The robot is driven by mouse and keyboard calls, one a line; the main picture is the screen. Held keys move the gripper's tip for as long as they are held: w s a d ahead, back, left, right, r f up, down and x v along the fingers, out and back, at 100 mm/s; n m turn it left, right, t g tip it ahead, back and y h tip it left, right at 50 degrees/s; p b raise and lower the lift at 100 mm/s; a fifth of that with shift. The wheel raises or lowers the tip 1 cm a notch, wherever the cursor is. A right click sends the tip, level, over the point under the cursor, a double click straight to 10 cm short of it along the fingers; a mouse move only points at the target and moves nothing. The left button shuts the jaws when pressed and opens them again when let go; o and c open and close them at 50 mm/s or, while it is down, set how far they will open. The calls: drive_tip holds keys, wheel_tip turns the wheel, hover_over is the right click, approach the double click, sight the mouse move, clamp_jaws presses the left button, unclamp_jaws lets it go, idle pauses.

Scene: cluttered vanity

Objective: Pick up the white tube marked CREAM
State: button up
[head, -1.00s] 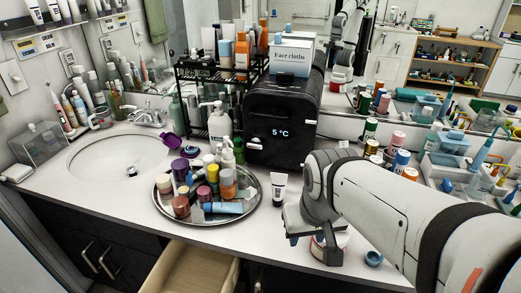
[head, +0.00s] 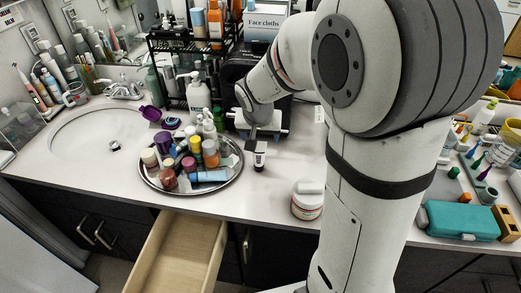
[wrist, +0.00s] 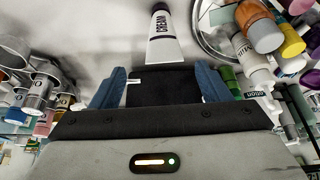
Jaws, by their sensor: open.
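The white tube marked CREAM (head: 260,153) stands upright on its dark cap on the counter, just right of the round tray (head: 236,176). In the wrist view the tube (wrist: 164,42) shows its dark lettering, with its wide white end toward my gripper. My gripper (head: 263,133) is open and empty, just behind and above the tube in the head view. In the wrist view the blue fingers of my gripper (wrist: 160,80) are spread apart. The tube lies ahead of the gap between them, not between the fingers.
The tray holds several bottles and jars close to the tube's left. A black box (head: 238,66) stands behind. A white jar (head: 307,199) stands at the front right, and a drawer (head: 180,255) is open below the counter. The counter between tube and jar is clear.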

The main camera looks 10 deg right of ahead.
sight(259, 145)
drive_tip(key=x, duration=0.7)
drive_tip(key=shift+s+a+p, duration=0.15)
drive_tip(key=shift+a+p, duration=0.1)
drive_tip(key=shift+p, duration=0.1)
drive_tip(key=c, duration=1.3)
